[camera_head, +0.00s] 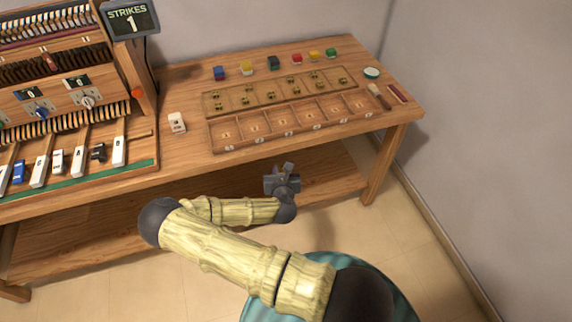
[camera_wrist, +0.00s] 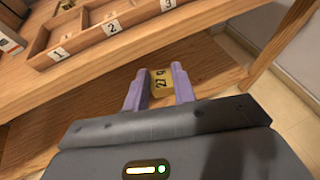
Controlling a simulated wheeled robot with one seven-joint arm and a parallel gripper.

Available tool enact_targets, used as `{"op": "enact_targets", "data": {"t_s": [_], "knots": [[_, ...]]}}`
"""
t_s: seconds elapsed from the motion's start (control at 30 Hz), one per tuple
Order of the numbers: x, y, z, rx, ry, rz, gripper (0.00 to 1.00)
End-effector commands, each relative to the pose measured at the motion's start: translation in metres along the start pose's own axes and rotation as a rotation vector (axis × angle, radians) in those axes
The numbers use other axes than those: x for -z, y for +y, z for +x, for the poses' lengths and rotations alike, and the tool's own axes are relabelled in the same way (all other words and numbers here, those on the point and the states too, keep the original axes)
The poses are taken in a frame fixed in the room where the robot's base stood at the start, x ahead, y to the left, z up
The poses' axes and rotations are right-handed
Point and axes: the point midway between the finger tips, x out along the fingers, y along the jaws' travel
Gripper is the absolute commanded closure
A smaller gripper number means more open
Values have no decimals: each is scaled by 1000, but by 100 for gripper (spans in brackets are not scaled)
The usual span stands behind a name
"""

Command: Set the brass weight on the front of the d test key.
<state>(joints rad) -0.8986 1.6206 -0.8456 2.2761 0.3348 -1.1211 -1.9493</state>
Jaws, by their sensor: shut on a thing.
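My gripper (camera_head: 283,178) is in front of the table's front edge, in the space before the lower shelf. In the wrist view my gripper (camera_wrist: 158,88) is shut on a small brass-coloured block, the brass weight (camera_wrist: 160,80), with dark marks on its face. The fingers hold it at both sides. In the head view I cannot make the weight out at the gripper. The test keys (camera_head: 80,160) stand in a row at the far left, mostly white with one blue and one dark key. Their letters are too small to tell which is d.
A numbered compartment tray (camera_head: 294,147) lies along the table front, with a second tray (camera_head: 310,85) behind it. Several coloured blocks (camera_head: 274,63) line the back. A white block (camera_head: 177,122) stands between the keys and the tray. A strikes sign (camera_head: 130,18) reads 1.

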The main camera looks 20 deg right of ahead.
Motion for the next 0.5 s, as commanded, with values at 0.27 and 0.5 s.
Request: {"op": "enact_targets", "data": {"t_s": [0.27, 0.5], "knots": [[-20, 19, -37, -218, -1, -87, 95], [-23, 25, -45, -268, 0, -109, 95]]}}
